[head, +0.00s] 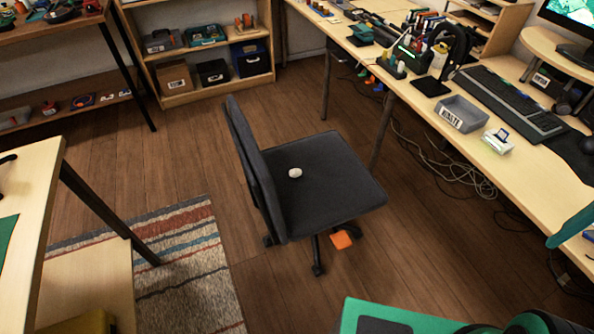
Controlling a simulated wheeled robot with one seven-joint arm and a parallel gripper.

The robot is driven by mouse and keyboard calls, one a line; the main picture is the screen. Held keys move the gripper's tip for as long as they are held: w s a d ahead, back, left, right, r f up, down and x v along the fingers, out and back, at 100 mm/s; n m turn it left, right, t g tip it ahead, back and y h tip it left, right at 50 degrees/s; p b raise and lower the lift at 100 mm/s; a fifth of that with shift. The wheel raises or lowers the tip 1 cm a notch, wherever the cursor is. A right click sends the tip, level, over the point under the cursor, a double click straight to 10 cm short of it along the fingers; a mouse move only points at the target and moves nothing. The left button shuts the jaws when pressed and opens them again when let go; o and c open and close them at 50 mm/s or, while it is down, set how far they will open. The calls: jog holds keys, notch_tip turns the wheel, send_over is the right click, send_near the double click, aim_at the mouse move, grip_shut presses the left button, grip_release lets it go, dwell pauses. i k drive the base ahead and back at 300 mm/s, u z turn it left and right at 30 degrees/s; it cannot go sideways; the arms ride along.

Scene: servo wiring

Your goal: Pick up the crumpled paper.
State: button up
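A small white rounded lump, which looks like the crumpled paper (295,173), lies on the seat of a dark grey office chair (335,195). It sits near the backrest side of the seat, with clear seat around it. It is too small in the head view to make out its creases. My gripper is not in view. Green and black parts at the bottom edge look like my own body.
The chair's backrest (252,165) rises left of the paper. A long desk (430,125) with a keyboard (510,103) and grey tray (462,113) runs along the right. Loose cables (455,170) hang beneath. A striped rug (185,260) and wooden table (50,185) are left.

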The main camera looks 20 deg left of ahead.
aim_at(295, 173)
jog(key=u, duration=0.05)
jog(key=k, duration=0.5)
jog(key=u, duration=1.15)
jog(key=i, duration=1)
jog(key=z, duration=1.6)
